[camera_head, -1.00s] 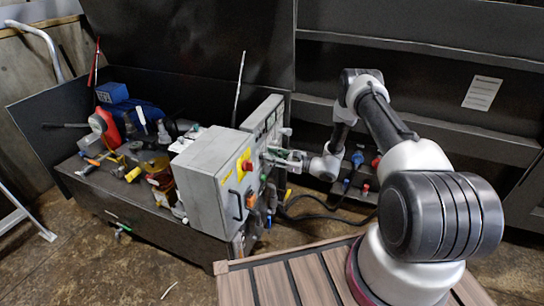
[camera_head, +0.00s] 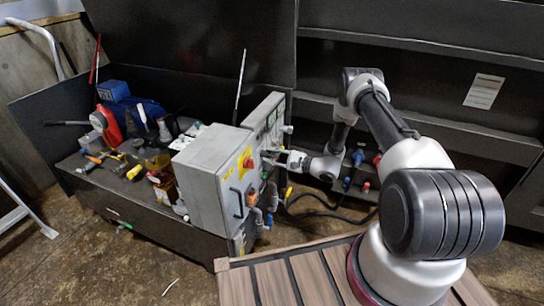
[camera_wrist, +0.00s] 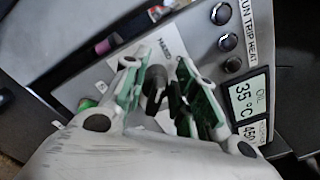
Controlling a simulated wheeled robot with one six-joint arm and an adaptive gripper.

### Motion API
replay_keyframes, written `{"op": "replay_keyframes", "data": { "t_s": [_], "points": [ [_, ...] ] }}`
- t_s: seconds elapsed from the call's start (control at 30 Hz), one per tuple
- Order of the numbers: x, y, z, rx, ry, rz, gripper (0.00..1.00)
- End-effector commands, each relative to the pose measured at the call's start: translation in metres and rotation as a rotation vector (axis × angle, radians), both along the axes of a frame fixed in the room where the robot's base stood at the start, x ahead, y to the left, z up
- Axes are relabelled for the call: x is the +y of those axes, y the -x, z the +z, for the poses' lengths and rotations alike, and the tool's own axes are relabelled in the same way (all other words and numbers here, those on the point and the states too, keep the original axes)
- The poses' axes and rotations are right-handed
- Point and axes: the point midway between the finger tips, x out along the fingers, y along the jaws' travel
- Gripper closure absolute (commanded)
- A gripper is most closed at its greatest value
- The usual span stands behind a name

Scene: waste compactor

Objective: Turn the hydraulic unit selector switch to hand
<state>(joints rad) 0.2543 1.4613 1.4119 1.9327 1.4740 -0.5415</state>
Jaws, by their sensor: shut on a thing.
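The selector switch (camera_wrist: 154,88) is a dark knob on the grey panel of the hydraulic unit, beside a white label (camera_wrist: 163,48) that appears to read HAND. My gripper (camera_wrist: 162,82) has its white and green fingers on both sides of the knob and is shut on it. The fingers hide part of the knob, so I cannot tell exactly which way it points. In the head view, my gripper (camera_head: 281,158) is at the front of the grey control panel (camera_head: 265,112), and the switch is too small to make out.
Round dark buttons (camera_wrist: 228,42) and an oil temperature display (camera_wrist: 246,97) are close to my right finger. A grey electrical box (camera_head: 208,180) with a red button (camera_head: 248,162) stands left of my gripper.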

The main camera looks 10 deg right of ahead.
Motion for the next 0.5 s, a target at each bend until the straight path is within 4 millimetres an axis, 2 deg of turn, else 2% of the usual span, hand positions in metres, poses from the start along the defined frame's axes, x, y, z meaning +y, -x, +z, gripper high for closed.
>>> {"op": "replay_keyframes", "data": {
  "t_s": [0.43,0.47,0.5],
  "points": [
    [-0.0004,0.0008,-0.0009,-0.006,0.006,0.0,0.96],
    [-0.0004,0.0008,-0.0009,-0.006,0.006,0.0,0.67],
    [-0.0005,0.0007,-0.0009,-0.006,0.006,0.0,0.67]
  ]
}}
